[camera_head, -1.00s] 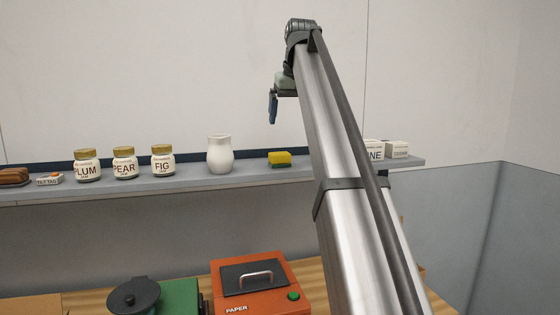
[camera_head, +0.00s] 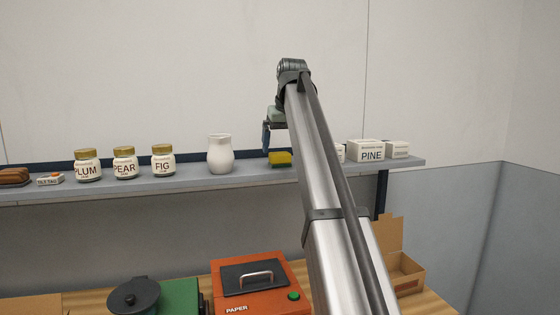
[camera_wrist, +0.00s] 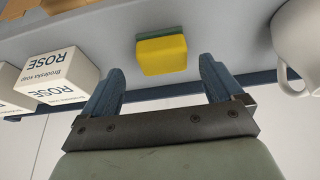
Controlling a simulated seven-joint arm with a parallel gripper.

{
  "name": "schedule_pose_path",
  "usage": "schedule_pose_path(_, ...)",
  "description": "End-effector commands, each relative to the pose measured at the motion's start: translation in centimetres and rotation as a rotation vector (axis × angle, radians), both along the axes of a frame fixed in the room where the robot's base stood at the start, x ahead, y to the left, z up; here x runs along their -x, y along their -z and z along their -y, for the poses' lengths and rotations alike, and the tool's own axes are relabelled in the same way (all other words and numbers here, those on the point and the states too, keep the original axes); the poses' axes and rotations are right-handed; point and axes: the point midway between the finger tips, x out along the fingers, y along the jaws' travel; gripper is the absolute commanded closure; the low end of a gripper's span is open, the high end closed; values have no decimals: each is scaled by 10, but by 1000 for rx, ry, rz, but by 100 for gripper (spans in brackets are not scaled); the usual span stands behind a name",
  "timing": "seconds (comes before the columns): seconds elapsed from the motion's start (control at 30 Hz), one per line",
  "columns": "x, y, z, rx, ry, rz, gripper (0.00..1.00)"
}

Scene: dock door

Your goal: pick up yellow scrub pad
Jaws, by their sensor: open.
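The fingers are spread open and empty. In the head view my gripper (camera_head: 266,139) hangs just above the pad, with the arm covering the shelf to the pad's right.
A ROSE box (camera_wrist: 57,75) is close on the other side. The pine box (camera_head: 370,151) stands further right. A wall is behind the shelf.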

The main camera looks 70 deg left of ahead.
Motion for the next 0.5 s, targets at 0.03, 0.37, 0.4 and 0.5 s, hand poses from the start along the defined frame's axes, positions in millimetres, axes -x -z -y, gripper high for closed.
schedule_pose_path(0.03, 1, 7, -2, 2, 0, 0, 6)
schedule_pose_path(0.37, 4, 39, -16, 1, 0, 0, 6)
schedule_pose_path(0.4, 4, 40, -16, 1, 0, 0, 6)
schedule_pose_path(0.5, 4, 39, -16, 0, 0, 0, 6)
